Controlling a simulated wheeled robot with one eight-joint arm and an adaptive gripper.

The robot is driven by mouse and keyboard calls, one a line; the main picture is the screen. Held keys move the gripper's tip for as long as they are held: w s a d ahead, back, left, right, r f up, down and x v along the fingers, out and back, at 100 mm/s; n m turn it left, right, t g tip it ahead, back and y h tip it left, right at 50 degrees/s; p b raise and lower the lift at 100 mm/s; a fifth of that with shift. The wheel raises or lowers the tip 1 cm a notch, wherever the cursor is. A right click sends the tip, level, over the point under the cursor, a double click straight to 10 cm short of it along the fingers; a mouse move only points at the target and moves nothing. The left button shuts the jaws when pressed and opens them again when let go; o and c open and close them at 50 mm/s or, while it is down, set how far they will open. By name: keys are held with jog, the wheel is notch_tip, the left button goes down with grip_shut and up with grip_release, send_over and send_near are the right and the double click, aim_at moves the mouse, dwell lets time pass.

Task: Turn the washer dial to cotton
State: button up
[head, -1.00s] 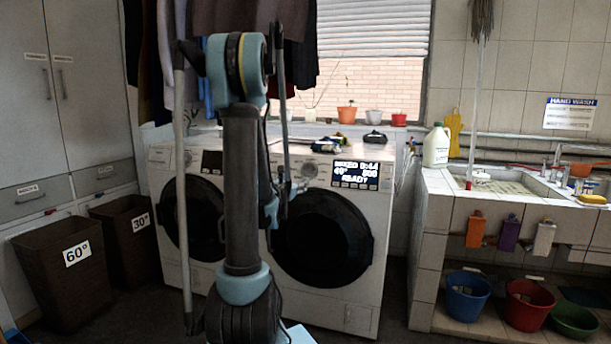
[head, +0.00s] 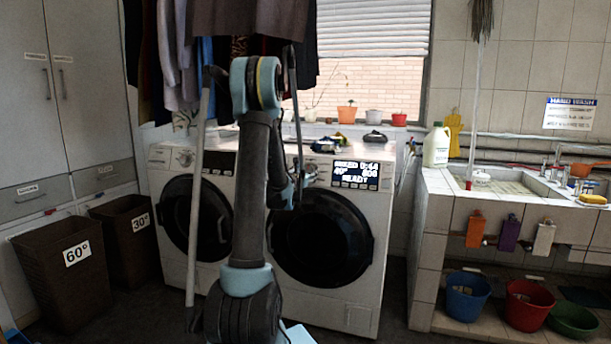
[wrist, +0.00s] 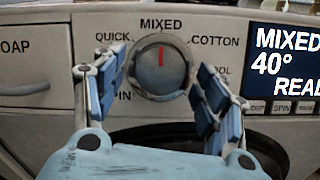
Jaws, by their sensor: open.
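The washer dial (wrist: 161,66) is a round grey knob with a red mark pointing straight up at MIXED. The COTTON label (wrist: 215,41) is to the upper right of the dial. My gripper (wrist: 165,95) is open, with one blue-padded finger to the left of the dial and the other to its right and lower. I see no clear contact between the fingers and the dial. The display (wrist: 284,60) reads MIXED, 40°. In the head view the right-hand washer (head: 345,295) stands behind my arm, and the dial is hard to make out beside my gripper.
A second washer (head: 178,262) stands to the left. Laundry bins (head: 50,265) are at the far left and a tiled sink (head: 440,200) is at the right. Clothes (head: 275,18) hang above my arm. The soap drawer (wrist: 32,66) is left of the dial.

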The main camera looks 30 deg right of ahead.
jog(key=shift+w+d, duration=0.15)
jog(key=shift+d, duration=0.05)
jog(key=c, duration=1.1)
jog(key=shift+o, duration=0.2)
jog(key=shift+w+m, duration=0.1)
jog(key=shift+m, duration=0.3)
jog(key=m+g, duration=0.1)
jog(key=m, duration=0.1)
jog(key=m+g+h, duration=0.1)
jog(key=m, duration=0.2)
jog(key=shift+w+a, duration=0.1)
jog(key=shift+a, duration=0.05)
jog(key=shift+m+g, duration=0.9)
jog(key=shift+m, duration=1.6)
jog(key=shift+h, duration=0.3)
